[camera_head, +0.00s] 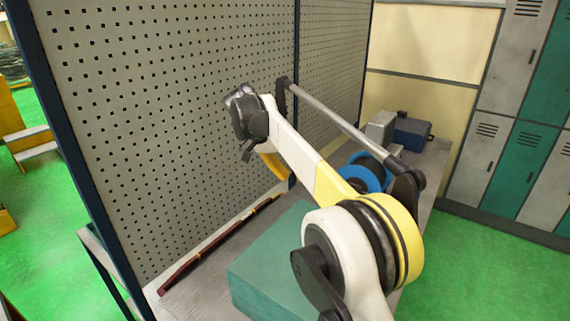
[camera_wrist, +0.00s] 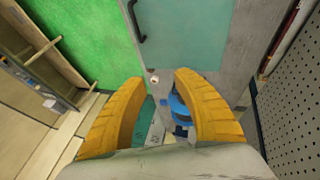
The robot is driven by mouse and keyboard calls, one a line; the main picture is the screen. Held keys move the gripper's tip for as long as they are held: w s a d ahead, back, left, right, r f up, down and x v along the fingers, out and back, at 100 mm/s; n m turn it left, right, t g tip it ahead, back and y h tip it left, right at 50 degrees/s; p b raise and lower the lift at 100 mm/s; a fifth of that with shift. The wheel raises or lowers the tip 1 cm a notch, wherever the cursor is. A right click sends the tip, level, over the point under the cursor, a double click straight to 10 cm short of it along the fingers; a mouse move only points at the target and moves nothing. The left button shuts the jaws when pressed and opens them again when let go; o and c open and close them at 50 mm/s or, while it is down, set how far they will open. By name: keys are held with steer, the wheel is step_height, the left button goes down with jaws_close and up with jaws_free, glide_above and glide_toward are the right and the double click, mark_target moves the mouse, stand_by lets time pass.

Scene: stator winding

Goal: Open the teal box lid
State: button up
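The teal box (camera_head: 262,262) stands on the grey workbench in the head view, partly hidden behind my arm. Its flat teal top (camera_wrist: 192,32) shows at the upper middle of the wrist view, with a dark handle (camera_wrist: 136,22) along its left side. The lid looks closed. My gripper (camera_wrist: 158,76) has its two yellow fingers spread with nothing held between them. The fingertips are apart from the box. In the head view only a bit of a yellow finger (camera_head: 277,167) shows behind my arm.
A pegboard (camera_head: 170,120) stands along the back of the bench. A dark red rod (camera_head: 215,248) lies at its foot. A blue ring-shaped part (camera_head: 372,166) and a blue motor-like unit (camera_head: 411,132) stand farther right. Lockers (camera_head: 505,150) stand beyond. Green floor (camera_wrist: 85,35) borders the bench.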

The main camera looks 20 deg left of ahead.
steer(key=v, duration=0.6)
